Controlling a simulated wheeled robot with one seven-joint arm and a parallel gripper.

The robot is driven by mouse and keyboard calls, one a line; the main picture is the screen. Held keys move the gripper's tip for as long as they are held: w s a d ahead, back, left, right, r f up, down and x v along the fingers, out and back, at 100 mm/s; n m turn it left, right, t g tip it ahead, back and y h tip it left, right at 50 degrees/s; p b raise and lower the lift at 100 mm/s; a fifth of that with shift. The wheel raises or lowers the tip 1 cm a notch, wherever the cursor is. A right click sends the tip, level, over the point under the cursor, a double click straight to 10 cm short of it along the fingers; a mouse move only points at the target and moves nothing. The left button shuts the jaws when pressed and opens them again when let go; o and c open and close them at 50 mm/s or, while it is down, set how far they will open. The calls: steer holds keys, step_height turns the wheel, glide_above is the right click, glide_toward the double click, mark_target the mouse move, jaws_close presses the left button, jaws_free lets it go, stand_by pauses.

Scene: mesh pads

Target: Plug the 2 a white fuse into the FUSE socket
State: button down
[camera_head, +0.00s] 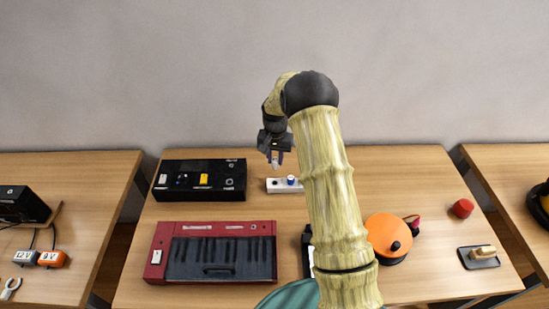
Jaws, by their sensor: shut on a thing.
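My gripper (275,158) points down above the back of the middle table, with a small pale piece between its fingertips. This looks like the white fuse (275,165), but its marking is too small to read. Below it is a small white block (277,187) with a dark hole and a blue-topped piece (291,180) standing in it. To the left, a black device box (200,193) carries a yellow part, small knobs and round openings near its right end. I cannot read which opening is the FUSE socket.
A red keyboard (222,228) lies in front of the black box. An orange disc (388,236), a red knob (463,208) and a dark tray with a tan block (481,256) are on the right. My arm hides part of the table's middle.

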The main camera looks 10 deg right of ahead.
mark_target(275, 159)
steer(key=shift+w+a+r+p, duration=0.15)
steer(key=shift+r+p, duration=0.8)
steer(key=shift+r, duration=0.75)
steer(key=shift+r+p, duration=0.2)
steer(key=shift+p, duration=0.15)
steer(key=shift+d+r, duration=0.15)
steer(key=shift+d, duration=0.05)
steer(key=shift+a, duration=0.1)
